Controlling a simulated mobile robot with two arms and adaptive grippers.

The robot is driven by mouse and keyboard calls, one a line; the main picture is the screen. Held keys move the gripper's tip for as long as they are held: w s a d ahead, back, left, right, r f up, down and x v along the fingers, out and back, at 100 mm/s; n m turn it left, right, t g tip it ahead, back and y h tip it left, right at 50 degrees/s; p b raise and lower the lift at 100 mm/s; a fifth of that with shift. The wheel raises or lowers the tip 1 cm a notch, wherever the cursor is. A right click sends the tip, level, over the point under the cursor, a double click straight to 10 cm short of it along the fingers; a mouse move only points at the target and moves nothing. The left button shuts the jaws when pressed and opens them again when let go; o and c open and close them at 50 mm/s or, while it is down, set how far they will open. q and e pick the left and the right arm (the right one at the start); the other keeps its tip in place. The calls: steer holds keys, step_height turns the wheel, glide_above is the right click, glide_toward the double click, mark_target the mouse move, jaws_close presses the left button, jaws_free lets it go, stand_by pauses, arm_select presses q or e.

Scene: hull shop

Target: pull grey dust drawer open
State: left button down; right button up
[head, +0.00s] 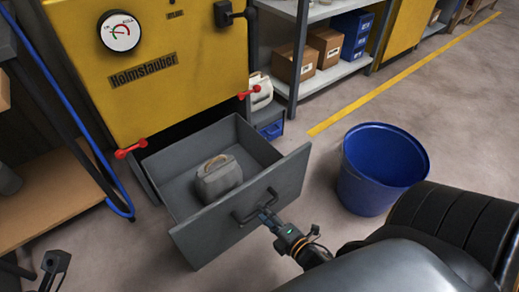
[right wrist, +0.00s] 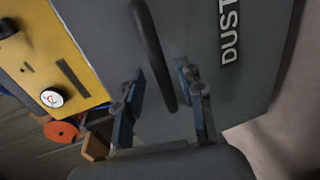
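The grey dust drawer (head: 285,180) stands pulled well out of the yellow machine, with its inside showing. Its front carries a dark bar handle (head: 250,208). A grey lump-like thing with a handle (head: 218,178) lies in the drawer. My right gripper (head: 267,213) is at the handle. In the right wrist view, the handle (right wrist: 152,45) passes between the two spread fingers (right wrist: 160,78), with gaps visible beside it. Part of the word "DUST" shows on the drawer front (right wrist: 255,95). My left gripper (head: 55,264) is at the lower left edge, away from the drawer; its fingers are unclear.
The yellow machine (head: 160,85) has red latches (head: 130,149) beside the drawer opening. A blue bin (head: 375,180) stands on the floor right of the drawer. A wooden bench (head: 50,205) is at left. Shelves with boxes (head: 295,62) stand behind. Floor beyond the bin is clear.

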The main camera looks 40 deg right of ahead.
steer(key=v, duration=0.8)
steer(key=shift+s, duration=0.4)
steer(key=shift+r, duration=0.1)
